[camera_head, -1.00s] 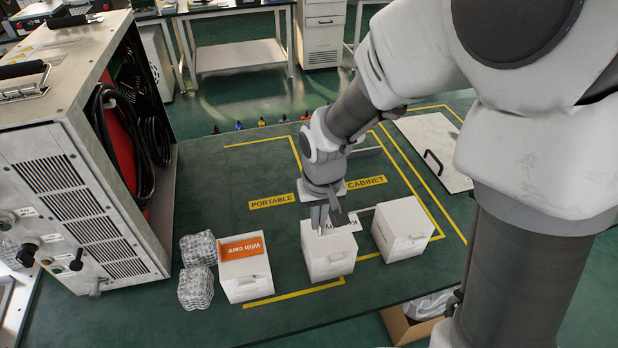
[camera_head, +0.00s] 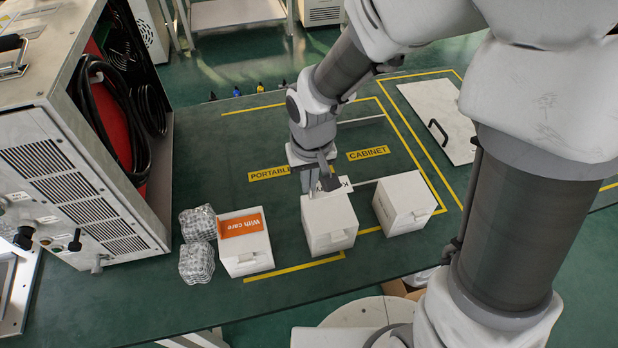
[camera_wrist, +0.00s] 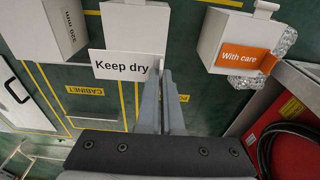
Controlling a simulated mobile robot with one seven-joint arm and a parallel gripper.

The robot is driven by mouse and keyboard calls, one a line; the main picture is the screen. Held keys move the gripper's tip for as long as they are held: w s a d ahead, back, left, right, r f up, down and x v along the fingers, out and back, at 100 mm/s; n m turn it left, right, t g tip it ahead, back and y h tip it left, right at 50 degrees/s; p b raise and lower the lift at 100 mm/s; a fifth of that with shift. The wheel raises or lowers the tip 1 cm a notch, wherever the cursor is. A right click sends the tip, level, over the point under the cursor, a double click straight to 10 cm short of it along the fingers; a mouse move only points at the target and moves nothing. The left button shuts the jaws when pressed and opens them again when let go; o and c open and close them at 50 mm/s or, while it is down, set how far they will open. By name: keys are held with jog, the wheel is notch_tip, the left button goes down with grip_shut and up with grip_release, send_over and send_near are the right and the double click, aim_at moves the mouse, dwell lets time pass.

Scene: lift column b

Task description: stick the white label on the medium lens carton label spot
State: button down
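The white label (camera_wrist: 124,66), printed "Keep dry", is in my gripper (camera_wrist: 165,80). The fingers are shut on one short edge, and the label sticks out to the left in the wrist view. In the head view my gripper (camera_head: 322,184) is just over the back of the middle white carton (camera_head: 331,235), with only a bit of the label (camera_head: 346,184) showing. The label hides part of that carton (camera_wrist: 134,28) in the wrist view. I cannot tell whether the label touches it. No label shows on the visible part of its top.
A white carton with an orange "With care" label (camera_head: 241,225) stands to the left, with bubble-wrapped packs (camera_head: 197,262) beside it. Another white carton (camera_head: 404,202) stands to the right. A large equipment cabinet (camera_head: 75,170) fills the left. A white panel (camera_head: 437,115) lies back right.

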aim_at(309, 209)
jog(key=shift+f+b, duration=2.65)
jog(key=shift+f, duration=0.45)
jog(key=shift+f+b, duration=0.4)
jog(key=shift+f, duration=0.05)
jog(key=c, duration=1)
grip_release()
jog(key=shift+r, duration=0.1)
notch_tip(309, 209, up, 17)
jog(key=s+p, duration=0.2)
jog(key=p, duration=0.1)
jog(key=shift+d, duration=0.3)
jog(key=shift+d+r, duration=0.1)
jog(key=shift+r, duration=0.05)
